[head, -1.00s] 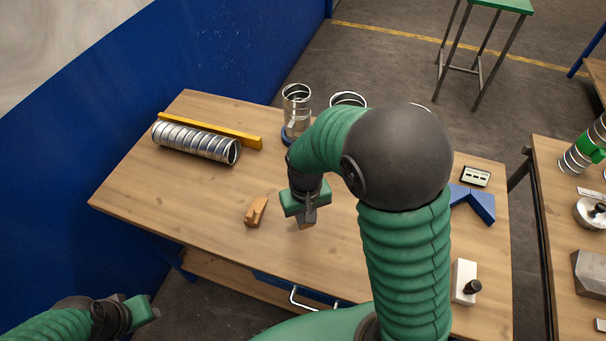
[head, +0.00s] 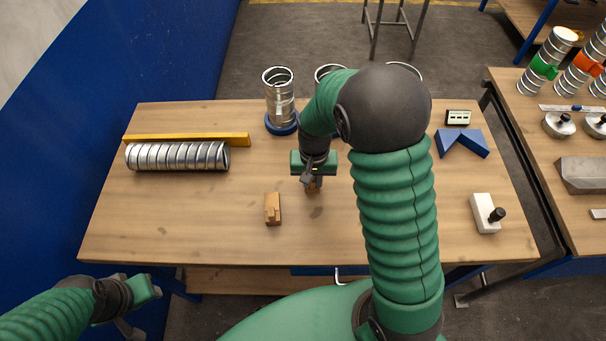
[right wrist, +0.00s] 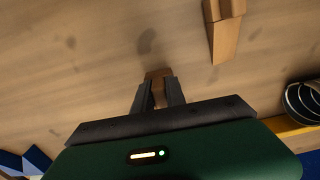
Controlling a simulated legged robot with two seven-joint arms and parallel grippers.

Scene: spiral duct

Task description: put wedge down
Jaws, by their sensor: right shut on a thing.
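A brown wooden wedge (right wrist: 158,74) is held between the fingers of my right gripper (right wrist: 157,92) in the right wrist view. In the head view my right gripper (head: 313,180) hangs over the middle of the table, with the wedge mostly hidden below it. Whether the wedge touches the table I cannot tell. A second wooden wedge (head: 272,209) lies on the table to the left of the gripper; it also shows in the right wrist view (right wrist: 224,30). My left gripper (head: 140,311) is off the table's front left; its finger gap is not clear.
A ribbed spiral duct (head: 178,157) lies by a yellow bar (head: 190,139) on the wooden table (head: 190,222). An upright duct piece (head: 280,97) stands in a blue ring at the back. A blue angled block (head: 462,142) and a white block (head: 484,213) are at right. The front left tabletop is clear.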

